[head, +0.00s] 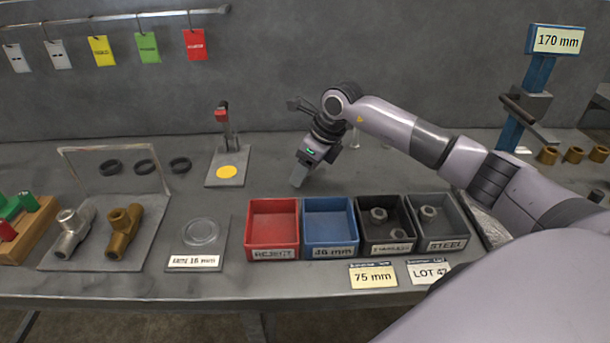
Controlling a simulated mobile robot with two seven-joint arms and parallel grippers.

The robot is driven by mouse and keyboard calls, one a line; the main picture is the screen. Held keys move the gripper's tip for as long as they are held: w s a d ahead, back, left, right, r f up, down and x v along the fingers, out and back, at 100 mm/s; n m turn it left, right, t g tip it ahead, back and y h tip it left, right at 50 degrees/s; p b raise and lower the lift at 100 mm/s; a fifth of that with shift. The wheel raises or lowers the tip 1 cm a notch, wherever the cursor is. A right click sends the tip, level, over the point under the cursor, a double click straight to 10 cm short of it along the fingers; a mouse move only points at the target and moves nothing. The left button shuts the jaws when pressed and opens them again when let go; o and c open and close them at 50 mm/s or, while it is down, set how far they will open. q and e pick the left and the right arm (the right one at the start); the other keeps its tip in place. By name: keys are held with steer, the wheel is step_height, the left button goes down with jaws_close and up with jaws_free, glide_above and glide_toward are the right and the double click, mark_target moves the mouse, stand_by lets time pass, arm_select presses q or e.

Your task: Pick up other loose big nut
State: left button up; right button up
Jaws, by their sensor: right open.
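No nut lies visibly loose on the bare bench. Grey nuts show in the bins: one (378,214) and another (398,233) in the black bin (361,222), and one (428,212) in the grey STEEL bin (461,220). My right gripper (297,183) points down at the bench behind the red and blue bins. It is open, though its fingers overlap in this view. I see nothing held in it; the surface right under the fingertips is hidden. My left gripper is out of view.
The red REJECT bin (272,202) and blue bin (330,203) look empty. A red-handled clamp (226,135) stands left of my gripper. Several brass pieces (547,156) sit at the far right. Pipe fittings (122,230) lie on a plate at left.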

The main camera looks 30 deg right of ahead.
steer(key=c, duration=1.1)
steer(key=shift+c, duration=0.2)
steer(key=shift+r, duration=0.15)
